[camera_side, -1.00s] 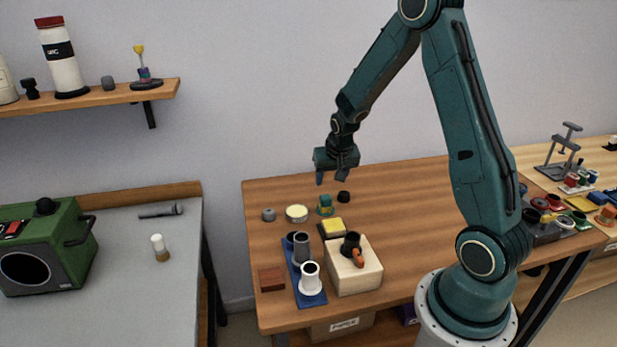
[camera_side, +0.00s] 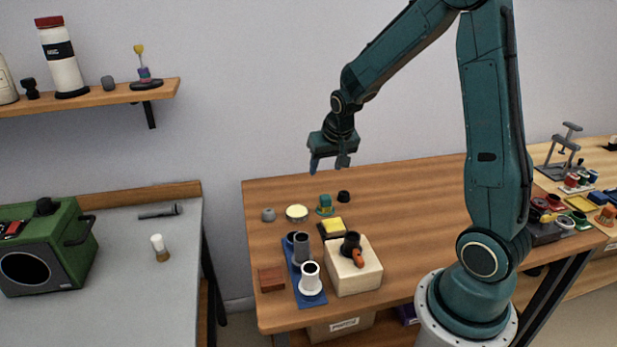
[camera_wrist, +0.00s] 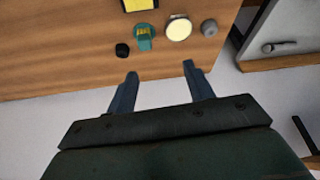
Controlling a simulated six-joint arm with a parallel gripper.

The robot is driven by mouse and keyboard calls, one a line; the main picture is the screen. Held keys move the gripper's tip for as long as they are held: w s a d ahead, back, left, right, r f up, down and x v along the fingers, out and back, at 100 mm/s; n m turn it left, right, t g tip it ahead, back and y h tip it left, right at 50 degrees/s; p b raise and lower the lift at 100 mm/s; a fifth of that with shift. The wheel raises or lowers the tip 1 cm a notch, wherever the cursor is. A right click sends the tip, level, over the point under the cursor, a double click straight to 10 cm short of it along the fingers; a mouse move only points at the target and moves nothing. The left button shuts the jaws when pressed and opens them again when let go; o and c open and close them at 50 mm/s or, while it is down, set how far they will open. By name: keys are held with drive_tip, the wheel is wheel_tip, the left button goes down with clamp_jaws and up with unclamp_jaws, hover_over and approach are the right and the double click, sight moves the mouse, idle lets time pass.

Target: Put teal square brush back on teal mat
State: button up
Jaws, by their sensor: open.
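A small teal item (camera_side: 325,209) with some yellow on it stands near the back of the wooden table; it also shows at the top of the wrist view (camera_wrist: 143,44). It looks like the teal square brush, but I cannot tell whether a separate teal mat lies under it. My gripper (camera_side: 328,168) is in the air above and behind this item, apart from it. In the wrist view its two fingers (camera_wrist: 160,71) are spread with nothing between them.
A black knob (camera_side: 343,196), a round cream-topped tin (camera_side: 297,212) and a grey knob (camera_side: 268,214) stand near the teal item. A yellow pad (camera_side: 333,226), a blue tray (camera_side: 312,299) with cups and a wooden block (camera_side: 358,282) are in front.

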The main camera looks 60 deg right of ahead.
drive_tip(key=s+a+r+n+t+y, duration=0.1)
drive_tip(key=s+a+r+n, duration=0.3)
drive_tip(key=s+a+r, duration=0.55)
drive_tip(key=s+a+r+n+y, duration=0.1)
drive_tip(key=s+a+r+n, duration=0.2)
drive_tip(key=s+a+r, duration=0.2)
drive_tip(key=s+a, duration=0.3)
drive_tip(key=s, duration=0.2)
drive_tip(key=shift+s+a+n+t+y, duration=0.2)
drive_tip(key=shift+s+n+t+y, duration=0.1)
drive_tip(key=shift+s+t+y, duration=0.1)
